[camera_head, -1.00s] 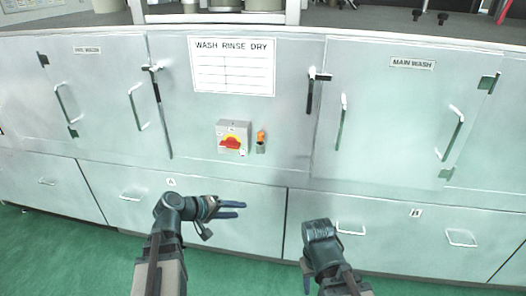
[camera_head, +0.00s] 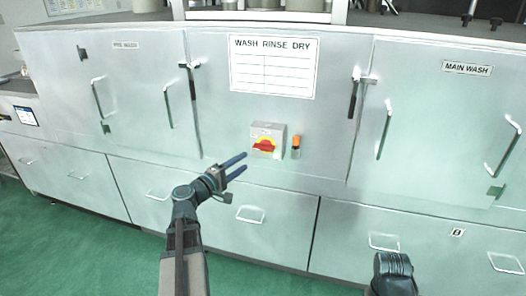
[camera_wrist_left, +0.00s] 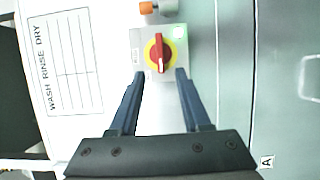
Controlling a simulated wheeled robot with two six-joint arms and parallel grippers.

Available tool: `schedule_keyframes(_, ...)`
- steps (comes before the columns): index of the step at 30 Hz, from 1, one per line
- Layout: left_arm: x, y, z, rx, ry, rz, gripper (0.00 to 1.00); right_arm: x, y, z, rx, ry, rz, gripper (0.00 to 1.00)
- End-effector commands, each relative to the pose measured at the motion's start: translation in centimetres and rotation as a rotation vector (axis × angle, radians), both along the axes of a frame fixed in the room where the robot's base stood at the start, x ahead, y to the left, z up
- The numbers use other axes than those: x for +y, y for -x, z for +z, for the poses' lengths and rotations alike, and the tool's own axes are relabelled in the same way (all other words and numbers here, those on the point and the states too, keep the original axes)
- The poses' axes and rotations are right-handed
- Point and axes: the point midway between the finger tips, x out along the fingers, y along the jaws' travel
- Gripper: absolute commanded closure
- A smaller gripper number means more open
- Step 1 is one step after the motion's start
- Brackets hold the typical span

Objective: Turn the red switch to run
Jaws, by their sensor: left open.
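The red switch (camera_head: 264,147) is a red handle on a yellow disc, on a small grey box (camera_head: 269,130) on the front of the metal cabinet. In the left wrist view the red switch (camera_wrist_left: 159,53) lies ahead, between the lines of my fingers, its handle along the picture's vertical. My left gripper (camera_head: 240,166) is open and empty, to the left of and a little below the switch, apart from it. Its fingers also show in the left wrist view (camera_wrist_left: 158,74). My right arm enters at the bottom right; its fingers are out of the frame. The run marking is too small to read.
An orange-topped item (camera_head: 296,142) sits just right of the switch box. A "WASH RINSE DRY" chart (camera_head: 273,68) is above. Cabinet doors with handles (camera_head: 385,130) and latches flank the panel, with drawers (camera_head: 250,213) below. The green floor (camera_head: 90,225) in front is clear.

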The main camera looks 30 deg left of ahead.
Motion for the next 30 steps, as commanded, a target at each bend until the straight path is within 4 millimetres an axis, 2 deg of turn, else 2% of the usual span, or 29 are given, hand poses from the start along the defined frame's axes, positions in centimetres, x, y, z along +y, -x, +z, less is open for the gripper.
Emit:
schedule_keyframes(1, -0.1, -1.4, 0.0, 0.000, 0.000, -0.004, 0.53, 0.0, 0.0, 0.0, 0.000, 0.000, 0.000, 0.50)
schedule_keyframes(6, -0.6, -5.0, 0.0, 0.001, 0.000, -0.004, 0.53, 0.0, 0.0, 0.0, 0.000, 0.000, 0.000, 0.50)
schedule_keyframes(15, -1.4, -9.4, 0.0, 0.001, -0.001, -0.003, 0.53, 0.0, 0.0, 0.0, 0.000, 0.000, 0.000, 0.50)
schedule_keyframes(21, -1.6, -10.6, 0.0, 0.001, -0.001, -0.001, 0.53, 0.0, 0.0, 0.0, 0.000, 0.000, 0.000, 0.50)
schedule_keyframes(30, -1.7, -10.7, 0.0, 0.001, -0.001, -0.001, 0.53, 0.0, 0.0, 0.0, 0.000, 0.000, 0.000, 0.50)
